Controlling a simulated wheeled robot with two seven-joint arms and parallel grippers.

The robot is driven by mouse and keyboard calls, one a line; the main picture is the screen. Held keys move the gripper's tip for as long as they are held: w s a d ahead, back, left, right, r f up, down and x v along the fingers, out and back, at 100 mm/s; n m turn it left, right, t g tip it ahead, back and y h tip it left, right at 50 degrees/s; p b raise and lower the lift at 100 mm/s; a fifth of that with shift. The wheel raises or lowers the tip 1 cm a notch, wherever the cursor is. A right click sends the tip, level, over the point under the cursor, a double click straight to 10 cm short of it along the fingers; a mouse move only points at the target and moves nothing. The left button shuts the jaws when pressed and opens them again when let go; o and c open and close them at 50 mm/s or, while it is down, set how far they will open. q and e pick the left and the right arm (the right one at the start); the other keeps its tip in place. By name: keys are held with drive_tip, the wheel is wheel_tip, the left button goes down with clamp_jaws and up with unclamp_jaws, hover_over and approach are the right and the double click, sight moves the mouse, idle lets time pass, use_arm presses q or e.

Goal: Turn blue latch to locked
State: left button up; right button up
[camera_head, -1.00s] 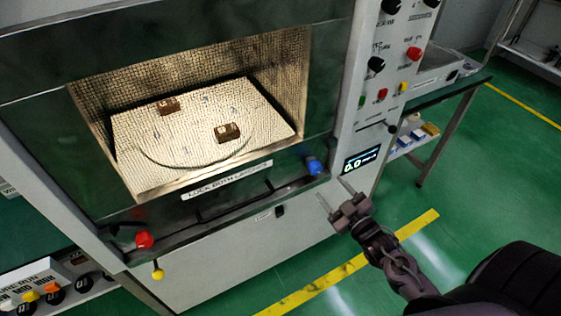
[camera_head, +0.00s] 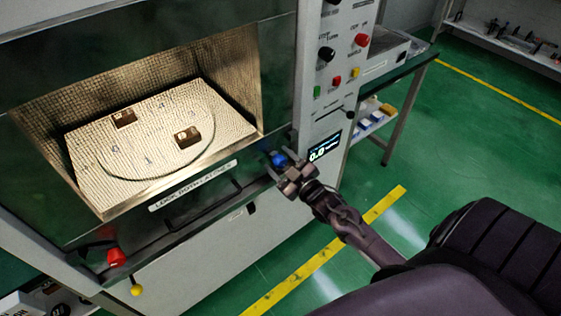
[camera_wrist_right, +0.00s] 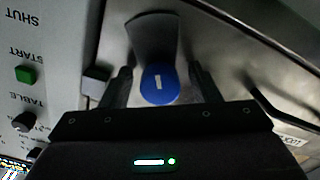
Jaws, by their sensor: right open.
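The blue latch (camera_head: 279,159) is a round blue knob at the right end of the ledge below the microwave window. In the right wrist view the blue latch (camera_wrist_right: 158,85) shows a short white mark along its length, with a dark metal piece above it. My right gripper (camera_head: 284,164) is open at the latch, and in the wrist view its fingers (camera_wrist_right: 160,88) stand on either side of the knob. I cannot tell if they touch it. My left gripper is not in view.
A red knob (camera_head: 116,257) sits at the left end of the ledge, with a yellow knob (camera_head: 137,290) below it. A label plate (camera_head: 193,186) lies between the latches. The control panel (camera_head: 335,60) and a small display (camera_head: 325,146) stand to the right.

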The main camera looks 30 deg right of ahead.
drive_tip(key=c, duration=1)
drive_tip(key=shift+o, duration=0.2)
drive_tip(key=n, duration=0.4)
drive_tip(key=shift+n, duration=0.3)
drive_tip(key=n, duration=0.4)
drive_tip(key=shift+n, duration=0.3)
drive_tip(key=n, duration=0.4)
drive_tip(key=shift+n+p, duration=0.3)
drive_tip(key=shift+p, duration=0.1)
drive_tip(key=shift+n, duration=2)
drive_tip(key=o, duration=1)
drive_tip(key=shift+c, duration=0.2)
